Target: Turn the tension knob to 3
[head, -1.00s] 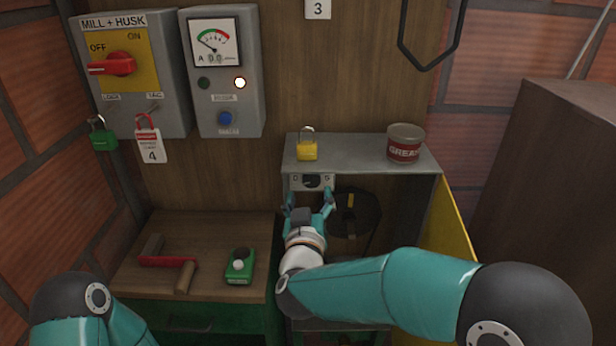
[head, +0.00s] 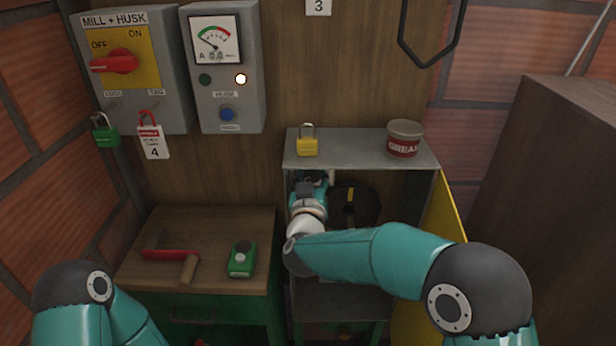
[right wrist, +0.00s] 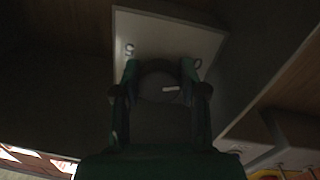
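The tension knob (right wrist: 158,87) is a dark round knob with a pale pointer mark, on a light plate (right wrist: 185,40) inside the cabinet. In the right wrist view the mark points to the right. The plate has figures at its two sides, too dim here to read surely. My right gripper (right wrist: 160,72) has one finger on each side of the knob, with no clear gap, and looks shut on it. In the head view my right gripper (head: 314,183) reaches under the cabinet top and hides the knob. My left gripper is out of view; only its arm shows at lower left.
The cabinet (head: 350,149) has a yellow padlock (head: 307,146) and a grease tin (head: 404,139) on top, and an open yellow door (head: 438,225) at right. A bench (head: 215,225) at left holds a red-and-wood tool (head: 178,256) and a green device (head: 242,260).

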